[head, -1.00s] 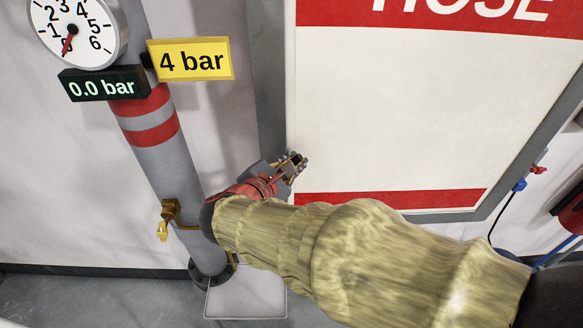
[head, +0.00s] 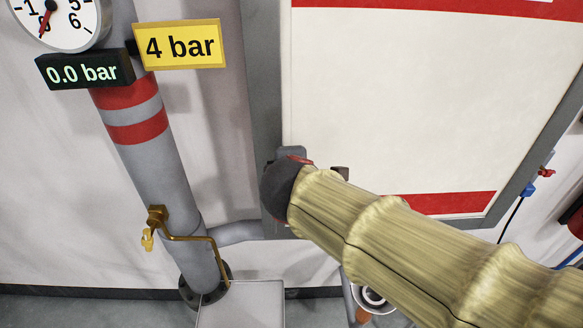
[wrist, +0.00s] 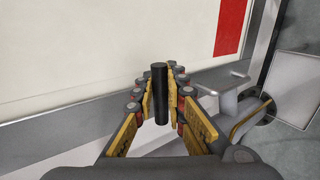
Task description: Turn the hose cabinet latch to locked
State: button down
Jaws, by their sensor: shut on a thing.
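The hose cabinet (head: 400,100) has a white door with red bands in a grey frame. In the wrist view, the door (wrist: 110,50) fills the upper left. The latch handle (wrist: 160,92), a black upright bar, stands between the yellow-padded fingers of my gripper (wrist: 161,82), which is shut on it. In the head view, my sleeved arm and dark wrist cover the lower left of the door and hide most of the gripper and latch. I cannot tell the latch's position from any mark.
Left of the cabinet stands a grey pipe (head: 160,170) with red bands, a brass tap (head: 158,217), a yellow "4 bar" sign (head: 180,44) and a display (head: 85,68) reading 0.0 bar. A pale box (head: 242,303) is on the floor below.

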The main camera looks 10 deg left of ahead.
dwell(0.5)
jog(key=c, duration=1.8)
grip_release()
jog(key=v, duration=1.2)
jog(key=shift+d+f, duration=0.1)
jog(key=shift+d, duration=0.05)
